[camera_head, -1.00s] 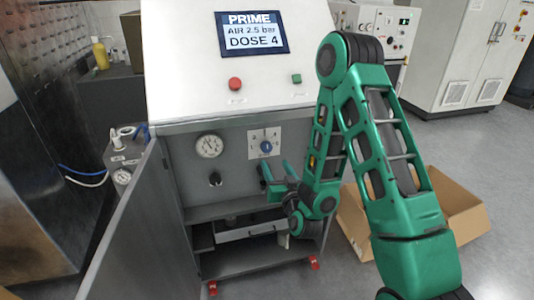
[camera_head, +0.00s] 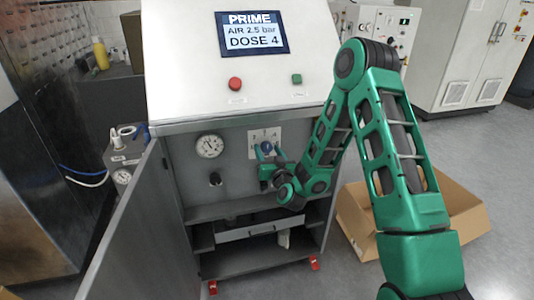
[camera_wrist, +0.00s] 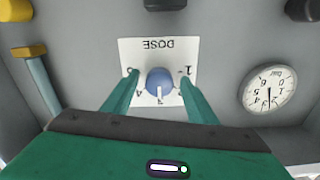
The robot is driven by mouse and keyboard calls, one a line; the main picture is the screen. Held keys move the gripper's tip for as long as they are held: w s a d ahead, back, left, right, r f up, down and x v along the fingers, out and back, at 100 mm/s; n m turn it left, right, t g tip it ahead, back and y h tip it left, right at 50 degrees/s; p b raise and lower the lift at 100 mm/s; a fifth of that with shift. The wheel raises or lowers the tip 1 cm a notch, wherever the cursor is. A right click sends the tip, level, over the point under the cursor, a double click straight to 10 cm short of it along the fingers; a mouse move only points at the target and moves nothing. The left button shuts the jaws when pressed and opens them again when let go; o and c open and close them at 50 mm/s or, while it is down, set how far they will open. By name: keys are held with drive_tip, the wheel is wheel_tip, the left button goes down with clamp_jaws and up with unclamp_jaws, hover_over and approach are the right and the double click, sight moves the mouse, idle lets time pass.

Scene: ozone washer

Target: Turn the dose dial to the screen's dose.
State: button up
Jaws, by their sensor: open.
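The dose dial is a round blue knob (camera_wrist: 160,82) on a white DOSE plate (camera_wrist: 157,48), which appears upside down in the wrist view. A pale mark on the knob points down in that view, between the plate's lower numbers. In the head view the knob (camera_head: 267,146) is partly behind my gripper. The screen (camera_head: 252,33) reads PRIME, AIR 2.5 bar, DOSE 4. My gripper (camera_wrist: 159,88) is open, with one green finger on each side of the knob. I cannot tell whether the fingers touch it.
A pressure gauge (camera_head: 209,146) and a black knob (camera_head: 215,179) are left of the dial. A red button (camera_head: 235,84) and a green button (camera_head: 296,79) are above. The open cabinet door (camera_head: 125,235) stands at left. A cardboard box (camera_head: 455,210) lies at right.

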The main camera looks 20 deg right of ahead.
drive_tip(key=shift+c, duration=0.7)
drive_tip(key=c, duration=0.9)
drive_tip(key=shift+c, duration=0.2)
drive_tip(key=shift+m, duration=0.4)
drive_tip(key=m, duration=0.3)
drive_tip(key=shift+a+m, duration=0.1)
drive_tip(key=shift+m, duration=0.3)
drive_tip(key=m, duration=0.5)
drive_tip(key=shift+a, duration=0.1)
drive_tip(key=o, duration=1.1)
